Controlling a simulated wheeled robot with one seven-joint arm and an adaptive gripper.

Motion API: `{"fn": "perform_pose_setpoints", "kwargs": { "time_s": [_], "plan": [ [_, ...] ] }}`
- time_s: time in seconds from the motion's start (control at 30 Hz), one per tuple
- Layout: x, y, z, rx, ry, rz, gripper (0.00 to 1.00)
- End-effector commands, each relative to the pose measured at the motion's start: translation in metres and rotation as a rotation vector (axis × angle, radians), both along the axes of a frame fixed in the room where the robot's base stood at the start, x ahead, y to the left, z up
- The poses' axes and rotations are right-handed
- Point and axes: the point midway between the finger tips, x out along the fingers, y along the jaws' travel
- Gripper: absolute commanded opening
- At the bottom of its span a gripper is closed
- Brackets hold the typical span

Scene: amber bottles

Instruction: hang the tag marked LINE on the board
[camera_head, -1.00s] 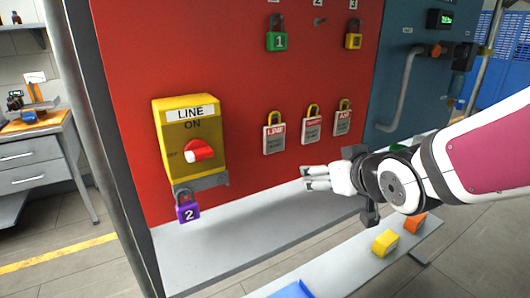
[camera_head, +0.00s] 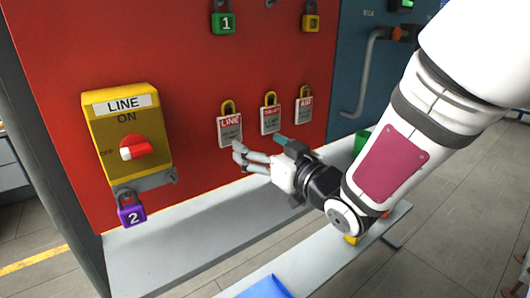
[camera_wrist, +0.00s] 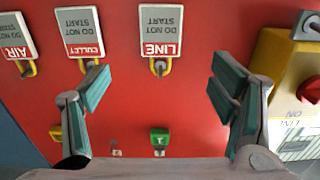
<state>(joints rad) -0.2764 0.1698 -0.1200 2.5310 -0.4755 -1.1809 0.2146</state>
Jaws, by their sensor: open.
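The tag marked LINE (camera_head: 230,128) hangs on the red board (camera_head: 175,50) by a yellow hook or shackle. In the wrist view the LINE tag (camera_wrist: 162,30) appears upside down, ahead of my gripper and between the lines of its two fingers. My gripper (camera_head: 242,157) is just below and to the right of the tag in the head view. In the wrist view my gripper (camera_wrist: 165,90) has its fingers wide apart with nothing between them. I cannot tell whether a finger touches the tag.
A second tag (camera_head: 270,118) and an AIR tag (camera_head: 304,109) hang to the right. The yellow LINE switch box (camera_head: 128,130) with a purple padlock (camera_head: 131,212) is at left. Green (camera_head: 223,22) and yellow (camera_head: 311,22) padlocks hang above. A grey ledge (camera_head: 170,250) runs below.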

Motion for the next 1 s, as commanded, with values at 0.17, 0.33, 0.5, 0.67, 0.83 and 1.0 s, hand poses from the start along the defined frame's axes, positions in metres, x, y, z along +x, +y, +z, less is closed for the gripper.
{"fn": "perform_pose_setpoints", "kwargs": {
  "time_s": [0.17, 0.33, 0.5, 0.67, 0.83, 1.0],
  "plan": [
    [0.009, 0.006, -0.002, 0.002, -0.003, 0.001, 0.78],
    [0.021, 0.015, 0.000, 0.000, 0.001, 0.000, 0.78],
    [0.044, 0.031, 0.001, 0.001, 0.001, 0.000, 0.78],
    [0.067, 0.046, 0.001, 0.001, 0.001, 0.000, 0.78],
    [0.087, 0.060, 0.000, 0.000, 0.000, 0.000, 0.78],
    [0.098, 0.067, 0.000, 0.001, 0.001, -0.002, 0.78]
  ]
}}
